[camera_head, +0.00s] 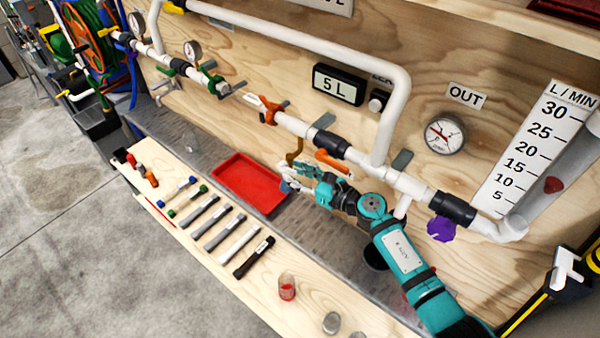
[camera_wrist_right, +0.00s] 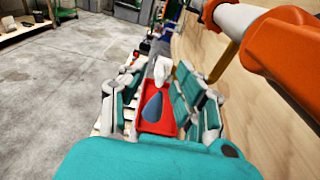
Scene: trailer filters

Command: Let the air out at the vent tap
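The pipe run (camera_head: 296,125) crosses the plywood wall. It carries an orange handle (camera_head: 333,161), a brass-coloured bent piece (camera_head: 294,152) and a purple knob (camera_head: 440,230); I cannot tell which is the vent tap. My right gripper (camera_head: 287,177) is teal, below the pipe and beside the brass piece. In the wrist view its fingers (camera_wrist_right: 158,103) are apart, with a grey-blue drop shape and a white piece showing between them; I cannot tell whether they touch. A large orange part (camera_wrist_right: 285,50) is close at upper right there. My left gripper is not in view.
A red tray (camera_head: 222,176) lies on the metal ledge below the pipe. Several filter-like tubes (camera_head: 217,231) and a small red-filled jar (camera_head: 287,287) are on the wooden bench. A pressure gauge (camera_head: 444,134) and a flow scale (camera_head: 535,145) are on the right. The floor at left is clear.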

